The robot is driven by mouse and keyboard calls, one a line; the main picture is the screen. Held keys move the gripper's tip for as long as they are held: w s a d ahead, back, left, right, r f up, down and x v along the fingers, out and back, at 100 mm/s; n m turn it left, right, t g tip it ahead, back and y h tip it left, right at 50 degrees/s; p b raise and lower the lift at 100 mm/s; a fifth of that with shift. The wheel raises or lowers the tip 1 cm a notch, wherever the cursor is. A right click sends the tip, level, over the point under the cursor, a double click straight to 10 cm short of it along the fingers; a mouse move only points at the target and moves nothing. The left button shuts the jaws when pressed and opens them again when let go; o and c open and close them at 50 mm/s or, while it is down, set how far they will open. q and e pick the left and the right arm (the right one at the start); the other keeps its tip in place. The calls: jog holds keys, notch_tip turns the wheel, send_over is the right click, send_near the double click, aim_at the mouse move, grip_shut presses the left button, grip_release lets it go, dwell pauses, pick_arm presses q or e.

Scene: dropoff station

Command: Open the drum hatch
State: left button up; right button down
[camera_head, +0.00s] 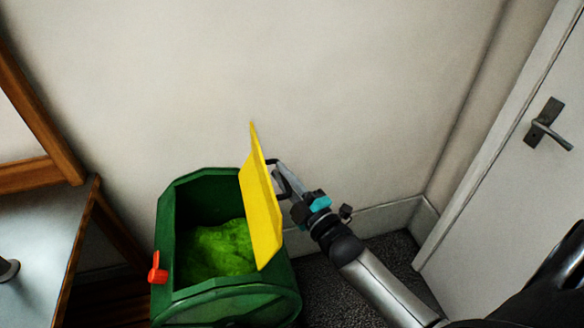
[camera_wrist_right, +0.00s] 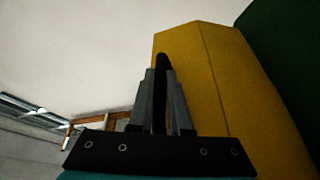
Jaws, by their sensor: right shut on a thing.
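The green drum (camera_head: 225,303) stands on the floor against the wall, with its top opening showing bright green material (camera_head: 217,249) inside. The yellow hatch (camera_head: 260,205) stands steeply raised at the right side of the opening. My right gripper (camera_head: 276,180) is at the hatch's outer right face, shut on a dark handle (camera_head: 271,162). In the right wrist view, the fingers (camera_wrist_right: 160,100) are close together around a thin dark bar, with the yellow hatch (camera_wrist_right: 205,85) behind them. My left gripper is not in view.
An orange-red lever (camera_head: 157,268) sticks out from the drum's left side. A grey-topped wooden table (camera_head: 38,235) stands at left. A white door (camera_head: 525,185) with a dark handle is at right. Dark carpet (camera_head: 340,293) lies between drum and door.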

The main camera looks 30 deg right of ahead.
jog(key=shift+w+a+r+n+p, duration=0.15)
jog(key=shift+a+r+n+p, duration=0.35)
jog(key=shift+a+p, duration=0.1)
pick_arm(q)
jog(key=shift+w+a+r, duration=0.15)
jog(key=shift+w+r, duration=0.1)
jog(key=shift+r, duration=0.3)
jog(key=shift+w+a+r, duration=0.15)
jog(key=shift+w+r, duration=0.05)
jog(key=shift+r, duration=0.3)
pick_arm(e)
jog(key=shift+a+f, duration=0.1)
jog(key=shift+a, duration=0.15)
jog(key=c, duration=0.9)
grip_release()
jog(key=shift+o, duration=0.2)
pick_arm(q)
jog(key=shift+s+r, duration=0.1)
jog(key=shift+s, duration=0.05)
pick_arm(e)
jog(key=v, duration=1.5)
jog(key=shift+d+r, duration=0.2)
jog(key=shift+r, duration=0.05)
